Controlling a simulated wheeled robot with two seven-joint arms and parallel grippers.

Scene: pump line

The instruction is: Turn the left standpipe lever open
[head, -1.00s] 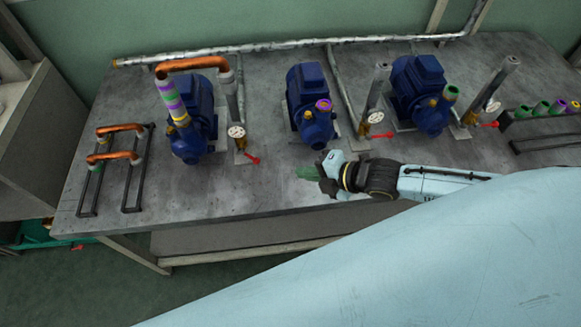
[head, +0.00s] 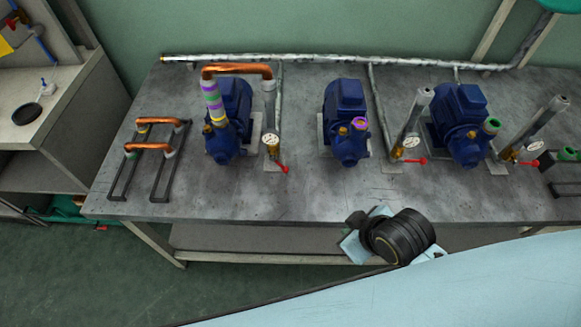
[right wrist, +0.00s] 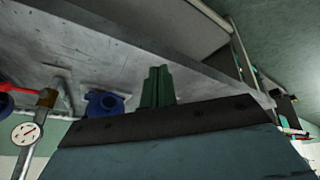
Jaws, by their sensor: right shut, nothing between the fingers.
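The left standpipe (head: 269,100) is a grey upright pipe beside the left blue pump, joined at its top to a copper bend. It has a round white gauge (head: 272,140) and a brass valve low down. Its red lever (head: 283,167) sticks out toward the front right. My right gripper (head: 360,222) is at the table's front edge, right of the lever and well apart from it. In the right wrist view its green fingers (right wrist: 157,87) are together and empty. A red lever (right wrist: 14,88) shows there too; I cannot tell which standpipe it belongs to. My left gripper is out of view.
Three blue pumps stand in a row; the middle pump (head: 345,125) and right pump (head: 462,125) have their own standpipes with red levers. Black racks with copper bends (head: 150,148) stand at the left. The front strip of the grey table (head: 240,205) is clear.

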